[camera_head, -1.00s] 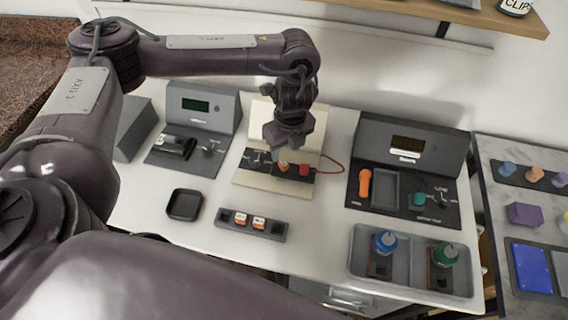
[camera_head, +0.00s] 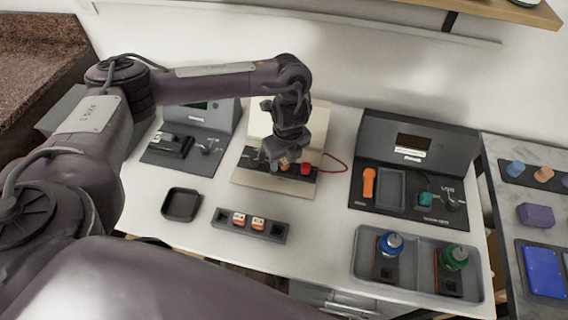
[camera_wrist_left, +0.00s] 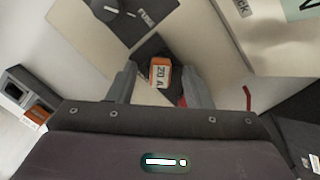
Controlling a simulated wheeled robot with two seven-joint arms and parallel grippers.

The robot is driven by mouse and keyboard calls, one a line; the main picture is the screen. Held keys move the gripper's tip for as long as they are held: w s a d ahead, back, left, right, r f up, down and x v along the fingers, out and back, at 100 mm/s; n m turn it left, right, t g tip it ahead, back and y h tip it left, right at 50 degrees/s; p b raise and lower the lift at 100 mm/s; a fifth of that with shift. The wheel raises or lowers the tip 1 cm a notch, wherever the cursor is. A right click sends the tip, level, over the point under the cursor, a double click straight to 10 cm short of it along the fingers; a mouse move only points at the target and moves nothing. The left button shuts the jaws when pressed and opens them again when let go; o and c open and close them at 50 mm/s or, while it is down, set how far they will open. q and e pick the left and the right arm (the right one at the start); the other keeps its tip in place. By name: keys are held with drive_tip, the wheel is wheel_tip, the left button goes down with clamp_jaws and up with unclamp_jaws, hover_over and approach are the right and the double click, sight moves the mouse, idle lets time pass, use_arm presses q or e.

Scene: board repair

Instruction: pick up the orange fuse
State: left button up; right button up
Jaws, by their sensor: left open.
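An orange fuse with a white label reading "20 A" (camera_wrist_left: 160,74) sits on the dark strip of the cream board (camera_head: 245,178). My left gripper (camera_head: 281,160) is over that strip, pointing down. In the left wrist view its two fingers (camera_wrist_left: 161,90) are apart, with the fuse showing between and just beyond their tips. I cannot tell whether either finger touches it. In the head view the gripper hides most of this fuse. Two more orange-and-white fuses (camera_head: 239,218) (camera_head: 258,223) sit in a dark slotted holder (camera_head: 278,232). My right gripper is out of view.
A red part (camera_head: 306,169) with a red wire sits just right of the gripper. Grey test units stand left and right (camera_head: 415,140). An empty black tray (camera_head: 181,204) and a grey tray with blue and green bottles (camera_head: 416,285) are nearer. White table between is clear.

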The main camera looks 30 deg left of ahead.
sight(284, 161)
use_arm(q)
clamp_jaws()
wheel_tip(284, 161, up, 20)
drive_tip(key=p, duration=0.5)
drive_tip(key=shift+p, duration=0.4)
